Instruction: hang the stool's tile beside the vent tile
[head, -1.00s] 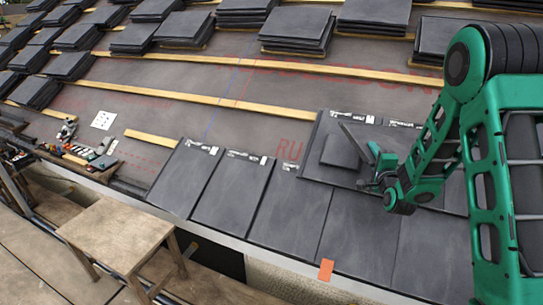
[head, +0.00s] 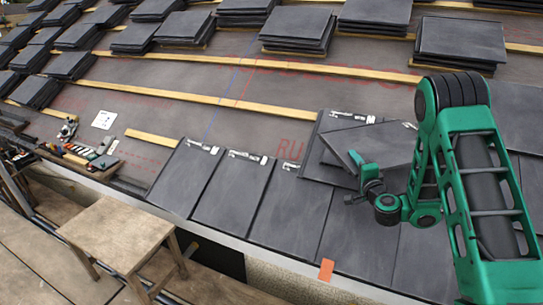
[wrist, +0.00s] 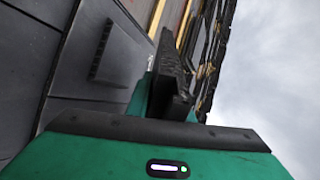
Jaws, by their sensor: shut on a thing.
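My gripper (head: 366,178) is shut on a dark slate tile (head: 385,143). The tile is tilted in the air above the lower roof, over the upper-course tile with the raised square, the vent tile (head: 312,162). The held tile hides much of the vent tile and its raised part. In the wrist view, a raised slotted vent (wrist: 101,50) stands on the tiles at left, and the held tile (wrist: 172,72) appears nearly edge-on. The wooden stool (head: 118,232) at lower left has a bare top.
Wooden battens (head: 180,95) cross the grey underlay. A row of laid tiles (head: 232,195) runs along the eave, with an orange tag (head: 326,269) at its edge. Tile stacks (head: 460,42) stand higher up. Tools (head: 95,150) lie at left. Underlay left of the vent tile is bare.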

